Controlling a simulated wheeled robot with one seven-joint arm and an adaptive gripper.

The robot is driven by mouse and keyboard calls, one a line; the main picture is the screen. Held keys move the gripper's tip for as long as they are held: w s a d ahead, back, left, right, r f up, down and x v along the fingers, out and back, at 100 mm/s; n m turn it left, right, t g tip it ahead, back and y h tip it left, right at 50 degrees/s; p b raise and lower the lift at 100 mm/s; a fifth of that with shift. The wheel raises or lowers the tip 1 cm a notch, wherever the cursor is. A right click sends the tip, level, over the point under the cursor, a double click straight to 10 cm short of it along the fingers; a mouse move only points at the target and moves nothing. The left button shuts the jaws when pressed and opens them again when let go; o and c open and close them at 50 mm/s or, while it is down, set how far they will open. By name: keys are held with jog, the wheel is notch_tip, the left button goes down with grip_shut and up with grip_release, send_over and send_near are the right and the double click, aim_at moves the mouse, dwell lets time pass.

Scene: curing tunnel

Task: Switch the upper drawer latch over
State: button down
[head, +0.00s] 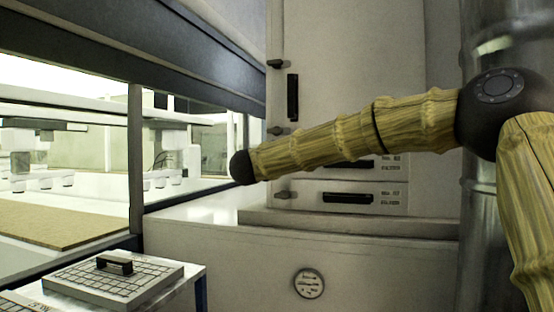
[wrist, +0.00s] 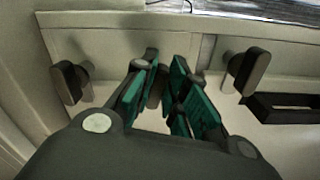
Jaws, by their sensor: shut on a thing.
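My gripper (wrist: 163,85), with green finger pads, is shut on the upper drawer latch (wrist: 153,88), a small dark lever on the pale cabinet face. The fingers cover most of that latch, so which way it points is hard to tell. In the head view, my arm and its dark wrist end hide the latch and the fingers. The upper drawer's dark handle (head: 352,165) shows partly below my forearm. The lower drawer latch (head: 281,194) is clear of my gripper; it also shows at the left of the wrist view (wrist: 70,82).
Another latch (head: 278,131) is just above my arm; it also shows at the right of the wrist view (wrist: 245,72). The tall door's handle (head: 292,96) stands higher. The lower drawer handle (head: 347,198) protrudes below. A window frame (head: 136,160) and a cart with a gridded plate (head: 115,281) are left.

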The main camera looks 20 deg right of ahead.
jog(key=shift+a+f+n+p, duration=0.15)
jog(key=shift+n+p, duration=0.45)
jog(key=shift+n, duration=0.8)
jog(key=shift+f, duration=0.1)
jog(key=c, duration=1.4)
grip_release()
jog(key=shift+c, duration=0.2)
jog(key=v, duration=1.2)
